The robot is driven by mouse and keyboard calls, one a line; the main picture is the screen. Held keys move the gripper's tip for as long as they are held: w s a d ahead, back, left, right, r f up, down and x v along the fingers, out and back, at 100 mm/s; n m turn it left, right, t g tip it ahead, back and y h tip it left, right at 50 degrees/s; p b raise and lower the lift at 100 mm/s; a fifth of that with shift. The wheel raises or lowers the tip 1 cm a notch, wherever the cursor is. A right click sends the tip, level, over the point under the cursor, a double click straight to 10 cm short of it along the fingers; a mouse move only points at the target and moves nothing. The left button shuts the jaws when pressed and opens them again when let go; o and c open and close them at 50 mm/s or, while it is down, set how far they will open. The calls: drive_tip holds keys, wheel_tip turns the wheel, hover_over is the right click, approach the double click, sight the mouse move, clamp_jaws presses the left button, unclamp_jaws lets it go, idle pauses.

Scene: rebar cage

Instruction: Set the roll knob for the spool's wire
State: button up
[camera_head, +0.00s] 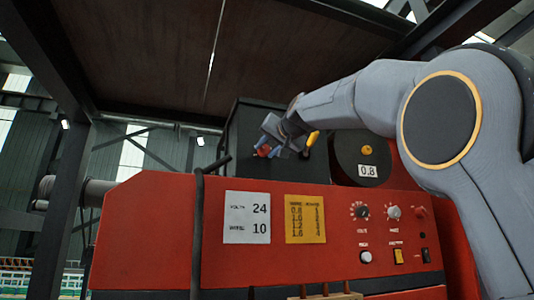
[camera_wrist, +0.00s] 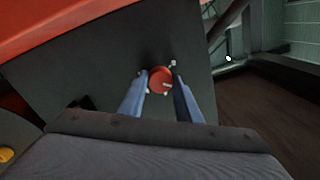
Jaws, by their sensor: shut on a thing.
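My gripper (camera_head: 272,143) reaches the dark wire feeder box above the red machine. Its two blue-grey fingers are closed on a round red knob (camera_wrist: 160,80), one finger on each side, seen in the wrist view. The red knob also shows between the fingers in the head view (camera_head: 264,151). Its setting cannot be read. The black spool (camera_head: 345,158) sits right of the gripper, with a yellow hub and a white tag (camera_head: 368,171) reading 0.8. A yellow lever (camera_head: 313,138) stands just right of the gripper.
The red machine front (camera_head: 300,255) carries a white card (camera_head: 247,217) reading volts 24 and 10, a yellow chart (camera_head: 305,219) of wire sizes, and dials (camera_head: 360,211) with switches at right. A dark roof hangs overhead.

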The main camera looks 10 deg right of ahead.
drive_tip(key=shift+n, duration=0.6)
drive_tip(key=o, duration=1.1)
drive_tip(key=shift+c, duration=0.2)
drive_tip(key=b+v, duration=0.2)
drive_tip(key=v, duration=0.5)
drive_tip(key=shift+s, duration=0.4)
drive_tip(key=shift+d, duration=0.15)
